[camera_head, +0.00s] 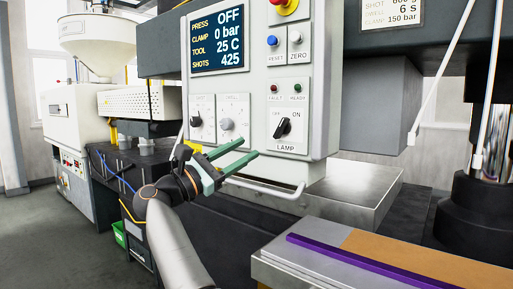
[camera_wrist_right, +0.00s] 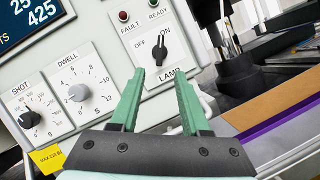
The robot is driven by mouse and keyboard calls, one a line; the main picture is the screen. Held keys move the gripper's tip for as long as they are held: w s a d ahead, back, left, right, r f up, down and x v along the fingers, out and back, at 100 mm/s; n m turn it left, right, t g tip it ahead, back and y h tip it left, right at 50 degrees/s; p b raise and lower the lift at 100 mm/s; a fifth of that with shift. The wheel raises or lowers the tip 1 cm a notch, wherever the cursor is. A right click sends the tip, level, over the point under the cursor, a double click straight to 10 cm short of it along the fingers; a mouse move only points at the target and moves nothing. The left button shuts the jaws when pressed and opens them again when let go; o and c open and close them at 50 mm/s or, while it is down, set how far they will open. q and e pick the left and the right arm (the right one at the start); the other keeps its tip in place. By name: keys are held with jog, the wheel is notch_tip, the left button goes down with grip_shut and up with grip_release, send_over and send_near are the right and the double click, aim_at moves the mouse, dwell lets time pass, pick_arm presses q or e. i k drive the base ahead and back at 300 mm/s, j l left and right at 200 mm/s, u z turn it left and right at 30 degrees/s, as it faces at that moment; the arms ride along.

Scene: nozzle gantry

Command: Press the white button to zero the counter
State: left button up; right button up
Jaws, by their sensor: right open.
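The white button (camera_head: 295,37) labelled ZERO sits on the upper right of the grey control panel (camera_head: 257,85), right of a blue RESET button (camera_head: 272,40). The display (camera_head: 217,40) reads OFF, 0 bar, 25 C and SHOTS 425. My right gripper (camera_head: 249,148) is open and empty, with green fingers, below and left of the white button, in front of the panel's lower part. In the right wrist view my right gripper (camera_wrist_right: 159,75) has its fingers apart, below the LAMP switch (camera_wrist_right: 160,48). The white button is outside that view. My left gripper is not in view.
A red emergency knob (camera_head: 286,5) sits above the white button. Dials (camera_head: 228,124) and the lamp switch (camera_head: 283,127) are lower on the panel. A white handle bar (camera_head: 262,188) runs below it. A purple strip (camera_head: 350,257) lies on the bench at right.

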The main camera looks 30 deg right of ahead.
aim_at(294, 36)
jog(key=k, duration=1)
